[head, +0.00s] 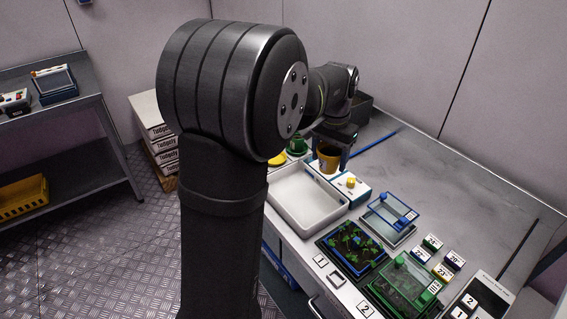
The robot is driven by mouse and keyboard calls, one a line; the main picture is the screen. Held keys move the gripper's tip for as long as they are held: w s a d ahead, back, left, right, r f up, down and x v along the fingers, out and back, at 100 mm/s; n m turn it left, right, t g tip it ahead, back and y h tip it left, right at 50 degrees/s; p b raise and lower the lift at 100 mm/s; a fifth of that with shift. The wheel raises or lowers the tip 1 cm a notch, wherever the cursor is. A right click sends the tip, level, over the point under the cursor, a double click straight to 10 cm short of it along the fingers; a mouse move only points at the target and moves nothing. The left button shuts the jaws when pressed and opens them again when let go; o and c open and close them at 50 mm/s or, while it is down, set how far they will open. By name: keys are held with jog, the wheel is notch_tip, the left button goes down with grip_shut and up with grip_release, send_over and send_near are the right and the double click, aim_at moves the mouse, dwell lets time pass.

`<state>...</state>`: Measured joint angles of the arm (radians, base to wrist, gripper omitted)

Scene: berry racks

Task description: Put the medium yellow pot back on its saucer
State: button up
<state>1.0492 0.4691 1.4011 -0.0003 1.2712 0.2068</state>
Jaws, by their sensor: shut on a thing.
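The yellow pot (327,162) has a dark inside and stands upright in my gripper (333,147) near the back of the bench, behind the white tray. My gripper is shut on it. I cannot tell whether the pot's base touches anything. A yellow saucer (276,161) shows to the left of the pot, partly hidden behind my arm. It looks empty in the part that shows. A green pot (297,145) stands between the saucer and the yellow pot.
A white tray (305,224) lies in front of the pots. A white box with a yellow knob (351,182) is close by on the right. Planted trays (351,248), lids and small labelled blocks fill the front right. A blue rod (374,143) lies behind; the bench's back right is clear.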

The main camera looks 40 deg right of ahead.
jog(key=w+d, duration=0.2)
jog(key=w, duration=1)
jog(key=w+a+f, duration=0.1)
jog(key=w+f, duration=0.1)
jog(key=w, duration=0.2)
jog(key=w+a+f, duration=0.1)
jog(key=w+f, duration=0.1)
jog(key=w, duration=0.1)
jog(key=w+a+f, duration=0.1)
jog(key=w+f, duration=0.2)
jog(key=w, duration=0.1)
jog(key=shift+w+a, duration=0.15)
jog(key=shift+w, duration=0.15)
jog(key=shift+f, duration=1.7)
jog(key=shift+f, duration=0.1)
jog(key=shift+f, duration=0.5)
jog(key=o, duration=1.1)
